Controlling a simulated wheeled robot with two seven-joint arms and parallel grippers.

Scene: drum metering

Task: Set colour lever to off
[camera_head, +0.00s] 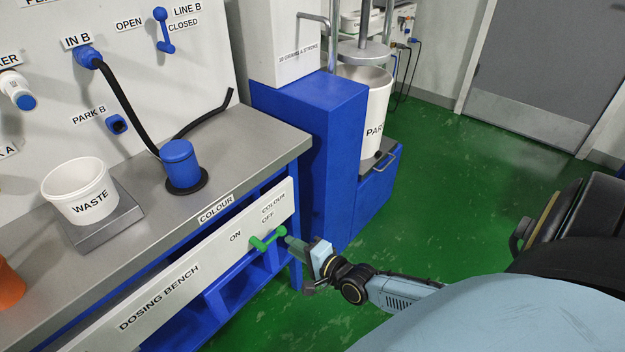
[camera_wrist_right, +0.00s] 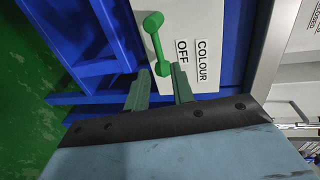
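The green colour lever (camera_head: 268,239) is on the front panel of the dosing bench, with a rounded knob at each end. It lies just below the "COLOUR OFF" label (camera_head: 270,214), with the "ON" label (camera_head: 235,236) to its left. In the right wrist view the lever (camera_wrist_right: 158,45) runs beside the word "OFF". My right gripper (camera_head: 287,240) is at the lever's right end. In the wrist view its two green-grey fingers (camera_wrist_right: 161,76) are apart, with the lever's near knob between or just ahead of the tips; contact is unclear. My left gripper is out of view.
On the bench (camera_head: 230,150) stand a white waste bucket (camera_head: 78,192) on a scale and a blue capped container (camera_head: 180,163) with a black hose. A blue cabinet (camera_head: 320,140) stands behind the bench's right end. Green floor (camera_head: 440,200) is open to the right.

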